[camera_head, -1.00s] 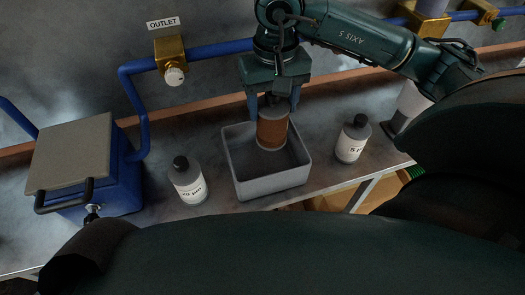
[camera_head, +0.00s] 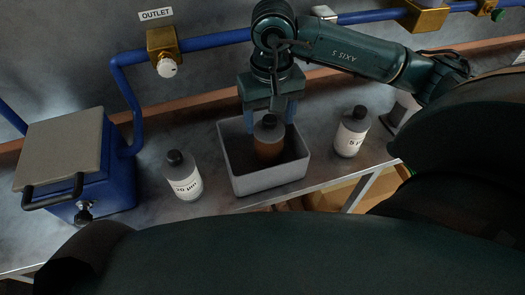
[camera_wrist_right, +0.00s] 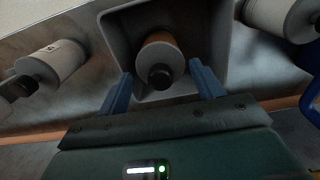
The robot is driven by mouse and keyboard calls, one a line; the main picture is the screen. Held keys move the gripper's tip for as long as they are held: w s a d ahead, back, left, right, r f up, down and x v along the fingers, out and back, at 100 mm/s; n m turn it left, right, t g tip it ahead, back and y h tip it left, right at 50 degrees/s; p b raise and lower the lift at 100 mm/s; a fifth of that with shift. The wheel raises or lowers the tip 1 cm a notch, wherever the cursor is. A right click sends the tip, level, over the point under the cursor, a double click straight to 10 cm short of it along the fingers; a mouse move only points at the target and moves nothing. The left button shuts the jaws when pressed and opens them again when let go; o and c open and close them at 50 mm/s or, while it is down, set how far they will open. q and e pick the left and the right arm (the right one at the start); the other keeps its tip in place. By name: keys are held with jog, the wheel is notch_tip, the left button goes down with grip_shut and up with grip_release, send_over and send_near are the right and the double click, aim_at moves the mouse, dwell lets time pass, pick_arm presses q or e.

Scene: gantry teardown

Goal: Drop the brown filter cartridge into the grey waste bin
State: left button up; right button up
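The brown filter cartridge (camera_head: 268,150), with a grey cap and dark knob, stands roughly upright inside the grey waste bin (camera_head: 270,181), partly hidden by the bin's near wall. My right gripper (camera_head: 269,116) is above it, pointing down, with its blue fingers apart. In the right wrist view the cartridge (camera_wrist_right: 165,54) lies between the fingers of the right gripper (camera_wrist_right: 162,88), with a gap on each side, and the bin wall (camera_wrist_right: 112,38) surrounds it. My left gripper is not in view.
A white bottle with a dark cap (camera_head: 184,180) stands left of the bin, and another (camera_head: 350,136) stands right of it. A blue box with a grey lid (camera_head: 62,150) is at the left. Blue pipe with a brass valve (camera_head: 163,50) runs along the wall behind.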

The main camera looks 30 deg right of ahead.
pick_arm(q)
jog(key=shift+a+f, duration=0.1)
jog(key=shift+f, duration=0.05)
pick_arm(e)
jog(key=o, duration=0.4)
pick_arm(q)
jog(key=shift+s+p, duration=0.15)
jog(key=shift+p, duration=0.3)
pick_arm(e)
notch_tip(320, 180, up, 13)
jog(key=shift+r, duration=0.1)
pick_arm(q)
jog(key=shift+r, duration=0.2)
